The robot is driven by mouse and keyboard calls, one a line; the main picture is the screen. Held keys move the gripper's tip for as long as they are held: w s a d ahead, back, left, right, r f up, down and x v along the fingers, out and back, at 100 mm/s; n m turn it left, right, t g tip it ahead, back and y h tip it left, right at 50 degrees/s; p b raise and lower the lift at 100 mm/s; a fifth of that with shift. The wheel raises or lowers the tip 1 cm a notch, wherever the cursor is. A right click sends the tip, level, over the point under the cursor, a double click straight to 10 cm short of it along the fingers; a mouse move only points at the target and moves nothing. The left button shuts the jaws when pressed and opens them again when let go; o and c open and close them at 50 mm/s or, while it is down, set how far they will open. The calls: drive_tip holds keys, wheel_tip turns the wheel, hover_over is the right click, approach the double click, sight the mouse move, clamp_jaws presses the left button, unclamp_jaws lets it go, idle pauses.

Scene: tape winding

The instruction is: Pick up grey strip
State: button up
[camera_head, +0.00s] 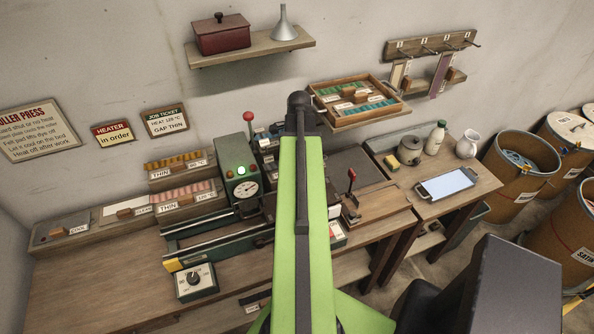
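I cannot single out a grey strip for certain. A box on the left of the bench has a dark grey top (62,232), and a box beside it has a pale top (123,210). Rows of orange strips (176,164) and pink strips (182,192) lie in holders marked THIN. A wooden tray (393,112) on the wall holds green, whitish and bluish strips. A pale strip (398,74) and a purple strip (441,72) hang from the hook rail. My green arm rises through the middle of the view. My gripper is not visible, and the arm hides part of the bench.
A green press with a dial (240,172) and a red-knobbed lever stand left of my arm. A control box (196,281) is at the bench front. A side table holds a blue-white pad (447,184), a bottle (435,138) and a jug (468,144). Barrels (520,168) stand right.

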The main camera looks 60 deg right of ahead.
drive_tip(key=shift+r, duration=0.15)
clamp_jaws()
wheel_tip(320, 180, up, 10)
drive_tip(key=p, duration=1)
